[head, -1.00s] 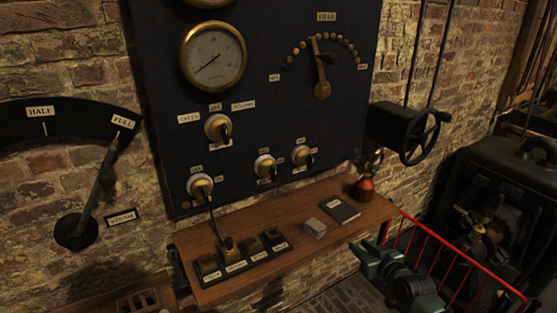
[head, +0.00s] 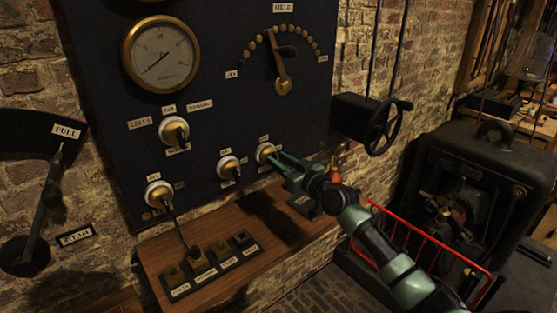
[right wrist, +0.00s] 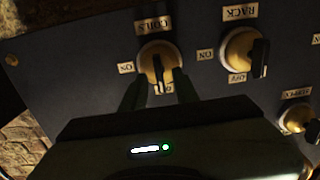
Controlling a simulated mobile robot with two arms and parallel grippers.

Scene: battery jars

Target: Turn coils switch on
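The coils switch (head: 265,152) is the rightmost brass knob in the lower row of the dark panel. In the right wrist view it (right wrist: 154,58) shows upside down beside its COILS label, with OFF and ON plates around it. Its dark handle sits between my fingers and seems to point toward the OFF plate. My right gripper (head: 279,161) is at this switch in the head view. In the right wrist view its two fingers (right wrist: 160,80) are apart, one on each side of the handle, with gaps visible. Whether they touch the knob is unclear. My left gripper is out of view.
The rack switch (right wrist: 240,50) is close beside the coils switch; it also shows in the head view (head: 228,167). A wooden shelf (head: 215,215) with labelled blocks (head: 200,263) lies below. A handwheel (head: 384,128) and a red rail (head: 425,240) are to the right.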

